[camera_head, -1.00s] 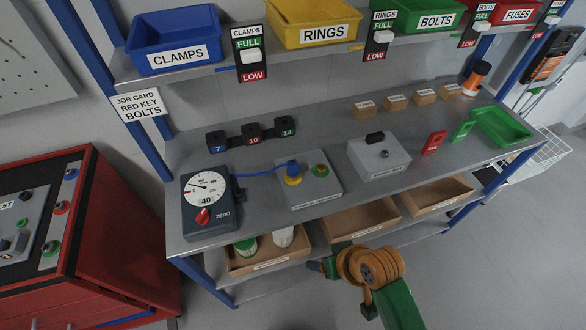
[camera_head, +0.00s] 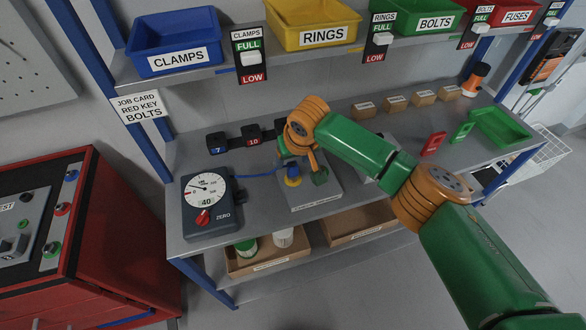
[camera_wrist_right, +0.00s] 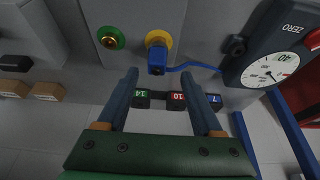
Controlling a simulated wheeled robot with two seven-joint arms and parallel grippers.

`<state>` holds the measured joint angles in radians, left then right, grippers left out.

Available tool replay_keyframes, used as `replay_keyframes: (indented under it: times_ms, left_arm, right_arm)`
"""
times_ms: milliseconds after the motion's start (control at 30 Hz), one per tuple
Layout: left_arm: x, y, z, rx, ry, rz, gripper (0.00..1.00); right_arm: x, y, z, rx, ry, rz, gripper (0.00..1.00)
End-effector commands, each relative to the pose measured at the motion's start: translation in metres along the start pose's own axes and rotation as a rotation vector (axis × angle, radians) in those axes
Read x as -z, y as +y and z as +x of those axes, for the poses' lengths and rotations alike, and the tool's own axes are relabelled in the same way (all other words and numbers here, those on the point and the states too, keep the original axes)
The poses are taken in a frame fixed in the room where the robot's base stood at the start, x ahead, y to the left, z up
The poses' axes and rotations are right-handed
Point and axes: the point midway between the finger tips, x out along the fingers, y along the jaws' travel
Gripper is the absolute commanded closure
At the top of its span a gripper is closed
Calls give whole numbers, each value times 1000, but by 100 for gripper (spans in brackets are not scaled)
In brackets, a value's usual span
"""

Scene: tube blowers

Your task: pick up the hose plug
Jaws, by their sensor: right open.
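The blue hose plug (camera_head: 291,169) sits upright in the yellow port (camera_head: 293,181) on the grey box (camera_head: 318,193) on the bench. In the right wrist view the plug (camera_wrist_right: 157,65) lies between and just beyond the tips of my right gripper (camera_wrist_right: 159,76). The two fingers are open, one on each side of the plug's line, with nothing held. In the head view my right arm reaches over the bench and its wrist partly covers the box. A blue hose (camera_head: 260,175) runs from the plug towards the gauge. My left gripper does not show.
The dark gauge (camera_head: 209,205) stands left of the box. Behind are blocks numbered 7 (camera_head: 216,143) and 10 (camera_head: 253,135); block 14 (camera_wrist_right: 141,96) shows in the wrist view. A green port (camera_wrist_right: 111,38) is beside the yellow one. Bins line the shelf above.

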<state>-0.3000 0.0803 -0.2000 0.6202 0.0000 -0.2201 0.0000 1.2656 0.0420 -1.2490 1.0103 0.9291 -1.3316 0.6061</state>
Motion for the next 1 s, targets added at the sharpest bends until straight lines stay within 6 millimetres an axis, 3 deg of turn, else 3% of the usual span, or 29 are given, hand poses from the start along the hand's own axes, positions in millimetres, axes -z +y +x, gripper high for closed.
replay_keyframes:
  times_ms: [133,233,533,567,800,1000]
  left_arm:
    - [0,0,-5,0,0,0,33]
    - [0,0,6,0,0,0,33]
    - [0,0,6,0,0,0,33]
    - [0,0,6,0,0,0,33]
    - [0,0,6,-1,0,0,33]
    - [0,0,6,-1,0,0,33]
  right_arm:
    - [-2,6,26,-3,-2,1,32]
    - [-3,4,44,1,0,-1,32]
    - [-2,5,49,0,2,-3,32]
    - [-2,5,49,0,2,-3,35]
    - [-2,5,49,0,1,-3,100]
    - [-2,5,49,1,1,-3,100]
